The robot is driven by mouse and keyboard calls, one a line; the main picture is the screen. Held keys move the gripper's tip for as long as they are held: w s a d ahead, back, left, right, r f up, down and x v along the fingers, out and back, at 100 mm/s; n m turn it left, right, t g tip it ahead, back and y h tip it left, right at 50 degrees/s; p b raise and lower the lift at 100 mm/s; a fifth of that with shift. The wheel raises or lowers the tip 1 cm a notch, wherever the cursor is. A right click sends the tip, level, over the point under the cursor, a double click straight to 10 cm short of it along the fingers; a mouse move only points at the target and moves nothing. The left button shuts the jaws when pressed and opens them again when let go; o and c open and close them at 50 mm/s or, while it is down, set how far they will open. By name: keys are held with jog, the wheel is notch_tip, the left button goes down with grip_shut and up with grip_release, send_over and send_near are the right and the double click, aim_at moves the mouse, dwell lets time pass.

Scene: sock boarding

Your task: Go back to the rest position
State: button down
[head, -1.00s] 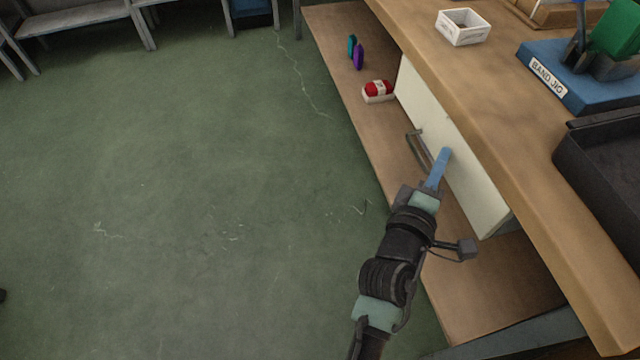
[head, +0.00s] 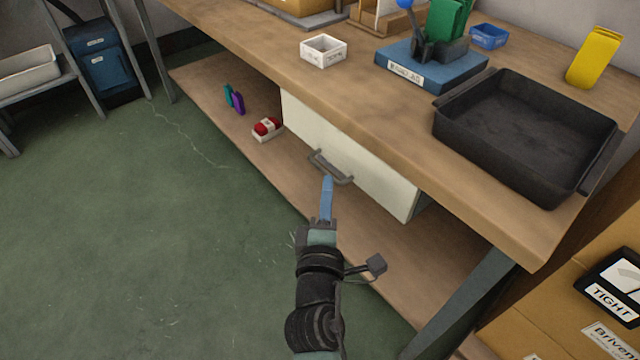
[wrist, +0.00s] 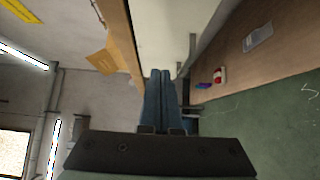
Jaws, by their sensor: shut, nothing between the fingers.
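My gripper (head: 327,187) is shut and empty, its blue fingers pressed together. In the head view it is in front of the white drawer (head: 350,155) under the workbench, with the fingertips near the drawer's grey handle (head: 328,168); I cannot tell whether they touch. In the wrist view the two blue fingers of my gripper (wrist: 160,75) lie side by side, pointing along the bench, with the pale drawer face (wrist: 165,30) beyond them.
The wooden bench top (head: 290,75) holds a white box (head: 323,49), a blue jig (head: 430,68), and a black tray (head: 525,130). The lower shelf (head: 215,90) holds a red-and-white bundle (head: 267,128). Labelled cardboard boxes (head: 530,325) stand at lower right. Green floor (head: 130,230) is clear at left.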

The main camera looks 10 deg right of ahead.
jog(key=v, duration=0.6)
notch_tip(320, 180, up, 27)
jog(key=w+m+t, duration=0.2)
jog(key=m+t, duration=0.3)
jog(key=m, duration=0.5)
jog(key=s+a+r+m+t+y, duration=0.25)
jog(key=s+r, duration=0.25)
jog(key=r, duration=0.6)
jog(key=s+a+r+m+t+y, duration=0.25)
jog(key=s+a+r, duration=0.2)
jog(key=r, duration=0.55)
notch_tip(320, 180, up, 31)
jog(key=p, duration=3.1)
jog(key=shift+d+r, duration=0.2)
jog(key=shift+d, duration=0.05)
